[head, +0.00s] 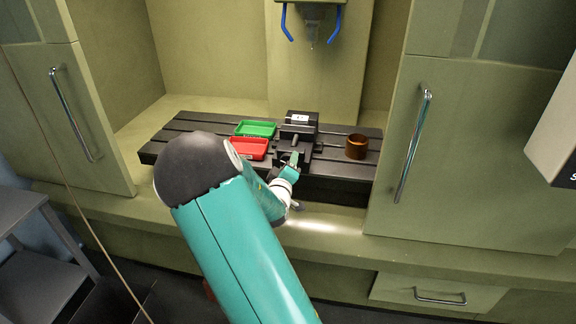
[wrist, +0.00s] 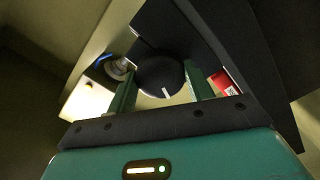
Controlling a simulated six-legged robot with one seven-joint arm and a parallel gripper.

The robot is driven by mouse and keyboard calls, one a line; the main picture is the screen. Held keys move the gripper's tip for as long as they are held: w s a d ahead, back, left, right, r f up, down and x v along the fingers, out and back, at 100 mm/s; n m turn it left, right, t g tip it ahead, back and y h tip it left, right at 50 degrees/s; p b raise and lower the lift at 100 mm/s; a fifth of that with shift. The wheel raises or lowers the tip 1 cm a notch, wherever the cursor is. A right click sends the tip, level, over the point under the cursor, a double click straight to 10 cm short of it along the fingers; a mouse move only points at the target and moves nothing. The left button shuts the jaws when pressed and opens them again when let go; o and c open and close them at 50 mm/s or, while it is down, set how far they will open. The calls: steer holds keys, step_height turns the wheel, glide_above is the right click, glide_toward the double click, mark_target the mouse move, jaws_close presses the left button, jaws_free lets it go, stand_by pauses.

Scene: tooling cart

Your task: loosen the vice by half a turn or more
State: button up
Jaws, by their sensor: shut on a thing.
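The vice (head: 301,118) is a dark block with a small white label on the slotted machine table, and it also shows in the wrist view as dark surfaces. In the wrist view its round black knob (wrist: 158,70), with a white mark near the lower edge, sits between the two green fingers. My gripper (wrist: 160,84) is shut on this knob. In the head view my gripper (head: 292,162) is at the front of the vice, and my arm hides part of that area. The knob cannot be made out in the head view.
A green tray (head: 255,129) and a red tray (head: 236,149) lie left of the vice. A brown cup (head: 356,147) stands to its right. A spindle (head: 311,30) with blue hoses hangs above. Cabinet doors with handles flank the slotted table (head: 178,133).

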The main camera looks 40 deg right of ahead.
steer(key=n, duration=2.3)
steer(key=shift+r, duration=0.15)
steer(key=shift+n, duration=0.3)
steer(key=o, duration=1)
steer(key=shift+c, duration=0.2)
steer(key=shift+a, duration=0.1)
steer(key=v, duration=1.3)
steer(key=shift+s+a, duration=0.2)
steer(key=shift+a, duration=0.05)
